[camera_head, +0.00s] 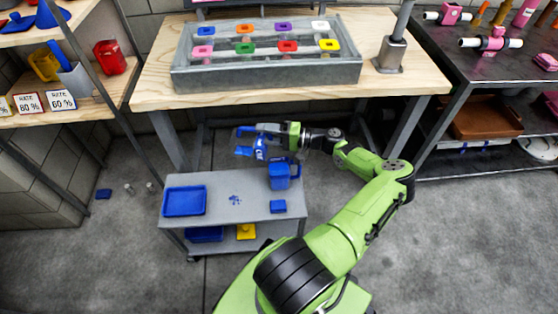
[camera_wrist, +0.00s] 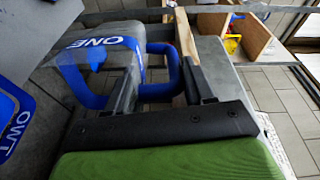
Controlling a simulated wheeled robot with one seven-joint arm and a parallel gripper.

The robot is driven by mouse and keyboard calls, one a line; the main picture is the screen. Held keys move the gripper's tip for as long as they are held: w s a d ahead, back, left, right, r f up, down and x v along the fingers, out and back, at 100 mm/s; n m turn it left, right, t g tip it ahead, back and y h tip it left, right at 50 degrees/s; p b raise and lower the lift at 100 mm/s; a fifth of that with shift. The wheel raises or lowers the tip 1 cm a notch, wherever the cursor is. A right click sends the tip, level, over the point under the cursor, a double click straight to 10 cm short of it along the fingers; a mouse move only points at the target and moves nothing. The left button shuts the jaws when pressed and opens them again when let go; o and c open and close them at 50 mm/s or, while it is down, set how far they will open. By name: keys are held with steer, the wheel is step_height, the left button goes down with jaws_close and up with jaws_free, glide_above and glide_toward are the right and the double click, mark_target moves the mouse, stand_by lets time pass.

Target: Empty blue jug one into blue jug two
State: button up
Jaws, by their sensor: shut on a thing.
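Blue jug one (camera_head: 260,153), marked ONE, is held above the back of the grey cart. It also shows in the wrist view (camera_wrist: 75,62), with its blue handle between my fingers. My gripper (camera_head: 268,132) is shut on that handle; its dark fingers show in the wrist view (camera_wrist: 160,85). Jug one looks tipped, with its lettering turned; its exact tilt and its contents are hidden. Blue jug two (camera_head: 284,177) stands on the cart just right of and below jug one. Its TWO label (camera_wrist: 18,130) shows at the left edge of the wrist view.
Shelves stand at both sides.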

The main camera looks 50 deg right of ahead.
steer(key=shift+s+d+r+t+y, duration=0.1)
steer(key=shift+s+d+t+y, duration=0.35)
steer(key=shift+s+t, duration=0.35)
steer(key=shift+s+d+r+t+y, duration=0.1)
steer(key=shift+s+d+t+y, duration=0.3)
steer(key=shift+s+t, duration=0.35)
steer(key=shift+a, duration=0.1)
stand_by(0.9)
